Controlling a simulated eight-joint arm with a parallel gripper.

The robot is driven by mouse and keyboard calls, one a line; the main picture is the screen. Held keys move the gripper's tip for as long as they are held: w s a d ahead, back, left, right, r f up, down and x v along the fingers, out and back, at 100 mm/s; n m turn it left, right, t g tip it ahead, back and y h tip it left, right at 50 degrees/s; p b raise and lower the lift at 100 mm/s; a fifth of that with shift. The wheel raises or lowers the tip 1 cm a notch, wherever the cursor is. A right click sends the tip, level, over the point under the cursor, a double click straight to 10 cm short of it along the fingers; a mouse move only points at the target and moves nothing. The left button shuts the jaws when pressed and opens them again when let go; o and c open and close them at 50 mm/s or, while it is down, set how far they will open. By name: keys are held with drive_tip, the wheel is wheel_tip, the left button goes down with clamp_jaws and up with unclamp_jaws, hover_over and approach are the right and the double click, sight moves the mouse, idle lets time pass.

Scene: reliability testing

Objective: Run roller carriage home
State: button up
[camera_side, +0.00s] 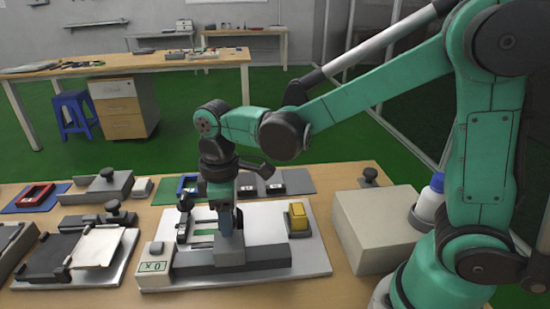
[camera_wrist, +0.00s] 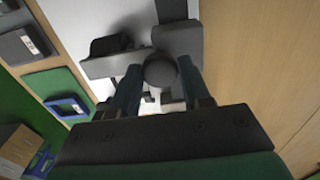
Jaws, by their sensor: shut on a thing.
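A test fixture with a pale base plate (camera_side: 315,255) stands on the near table, with a long grey rail block (camera_side: 265,257) along its front. My gripper (camera_side: 228,225) points down over the middle of this fixture. In the wrist view, my gripper (camera_wrist: 160,85) has its two fingers on either side of a dark round knob (camera_wrist: 160,70) on a grey carriage part (camera_wrist: 180,40), and is shut on the knob. The roller itself is hidden behind the fingers. A small counter box (camera_side: 154,266) sits at the fixture's left end.
A yellow block (camera_side: 298,218) stands at the fixture's right. A large beige box (camera_side: 378,225) is further right, close to my arm. Another fixture with dark and white plates (camera_side: 95,247) lies left. A blue frame (camera_side: 187,185) and small dark blocks are behind.

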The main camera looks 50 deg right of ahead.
drive_tip(key=s+d, duration=0.5)
idle(0.4)
drive_tip(key=shift+s+d, duration=0.1)
idle(0.3)
drive_tip(key=o, duration=0.7)
drive_tip(key=shift+c, duration=0.2)
wheel_tip(320, 180, up, 5)
